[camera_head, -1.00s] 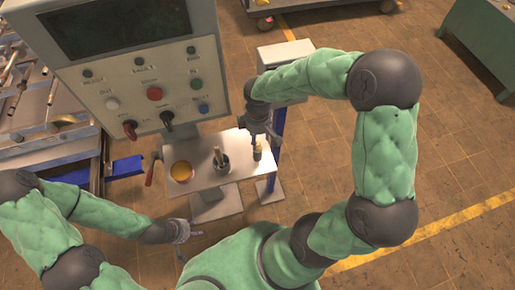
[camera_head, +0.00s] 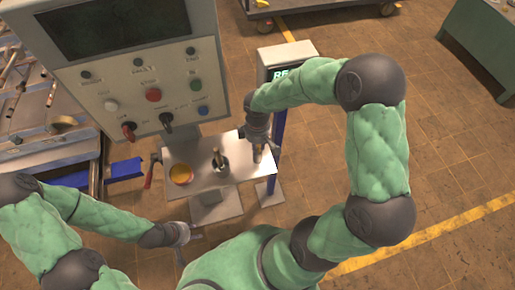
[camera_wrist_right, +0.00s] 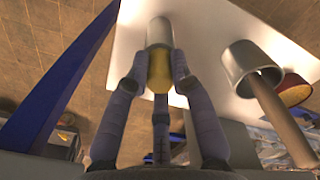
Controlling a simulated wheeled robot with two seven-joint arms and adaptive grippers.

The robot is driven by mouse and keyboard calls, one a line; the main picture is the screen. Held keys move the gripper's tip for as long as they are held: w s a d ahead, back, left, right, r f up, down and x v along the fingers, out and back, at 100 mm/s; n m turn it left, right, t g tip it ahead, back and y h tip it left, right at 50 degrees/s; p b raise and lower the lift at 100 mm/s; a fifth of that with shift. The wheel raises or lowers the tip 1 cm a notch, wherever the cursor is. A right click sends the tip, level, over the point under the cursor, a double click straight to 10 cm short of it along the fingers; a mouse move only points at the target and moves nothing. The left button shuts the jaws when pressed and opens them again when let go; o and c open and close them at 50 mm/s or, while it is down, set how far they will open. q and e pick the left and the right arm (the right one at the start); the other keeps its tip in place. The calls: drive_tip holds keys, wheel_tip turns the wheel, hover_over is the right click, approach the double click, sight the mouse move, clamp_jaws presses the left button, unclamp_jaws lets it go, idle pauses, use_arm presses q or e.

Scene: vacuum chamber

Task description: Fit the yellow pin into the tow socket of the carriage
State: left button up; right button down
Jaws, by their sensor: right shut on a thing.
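My right gripper (camera_wrist_right: 157,85) is shut on the yellow pin (camera_wrist_right: 158,70), with fingers on both sides of its yellow part. A pale grey cylindrical part (camera_wrist_right: 159,32) extends beyond the fingers toward the plate. In the head view the right gripper (camera_head: 258,150) is at the right end of the small metal table (camera_head: 190,153) and mostly hides the pin. I cannot tell whether the pin's far end touches the table. My left gripper (camera_head: 182,237) is low, in front of the table and away from it; its jaws are too small to read. I cannot identify the carriage's tow socket.
A metal cup (camera_head: 220,164) with a rod in it and a round yellow-topped dish (camera_head: 181,173) stand on the table. A control panel (camera_head: 150,85) rises behind it. A grey box with a lit display (camera_head: 285,66) stands behind the right arm.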

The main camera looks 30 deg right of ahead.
wheel_tip(320, 180, up, 10)
drive_tip(key=shift+r+p, duration=0.1)
drive_tip(key=shift+p, duration=0.85)
